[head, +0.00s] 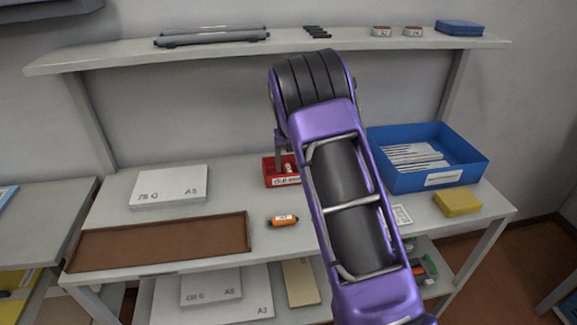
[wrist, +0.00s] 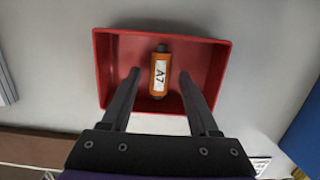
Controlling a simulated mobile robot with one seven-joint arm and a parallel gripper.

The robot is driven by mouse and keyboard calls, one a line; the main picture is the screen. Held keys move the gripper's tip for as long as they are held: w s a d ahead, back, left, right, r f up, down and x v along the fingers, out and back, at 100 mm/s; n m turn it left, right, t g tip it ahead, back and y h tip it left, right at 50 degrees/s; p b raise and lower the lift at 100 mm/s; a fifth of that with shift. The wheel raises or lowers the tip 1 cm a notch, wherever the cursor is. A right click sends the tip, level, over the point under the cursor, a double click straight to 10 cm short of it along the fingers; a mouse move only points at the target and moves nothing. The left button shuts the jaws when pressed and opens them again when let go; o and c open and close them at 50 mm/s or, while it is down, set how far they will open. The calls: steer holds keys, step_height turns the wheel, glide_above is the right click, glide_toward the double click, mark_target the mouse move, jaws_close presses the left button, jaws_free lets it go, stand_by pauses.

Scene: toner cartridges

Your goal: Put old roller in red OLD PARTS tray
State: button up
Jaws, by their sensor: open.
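The red tray (head: 268,176) stands on the table, partly behind my arm; its label shows in the head view. In the wrist view the red tray (wrist: 112,68) is seen from above. An orange roller (wrist: 160,76) with dark ends and a white A7 label lies inside it, roughly in the middle. My gripper (wrist: 159,78) is open over the tray, with one finger on each side of the roller and a gap on both sides. A similar orange cylinder (head: 283,220) with a white label lies on the table in front of the tray.
A blue bin (head: 455,172) of papers and a yellow block (head: 457,203) stand at right. A brown tray (head: 160,243) and a paper pack (head: 168,187) lie at left. A shelf (head: 220,55) runs above the table at the back.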

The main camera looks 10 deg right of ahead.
mark_target(289, 170)
steer(key=r, duration=0.4)
steer(key=s+r, duration=0.1)
steer(key=r, duration=0.1)
steer(key=shift+r+p, duration=0.2)
steer(key=shift+p, duration=0.2)
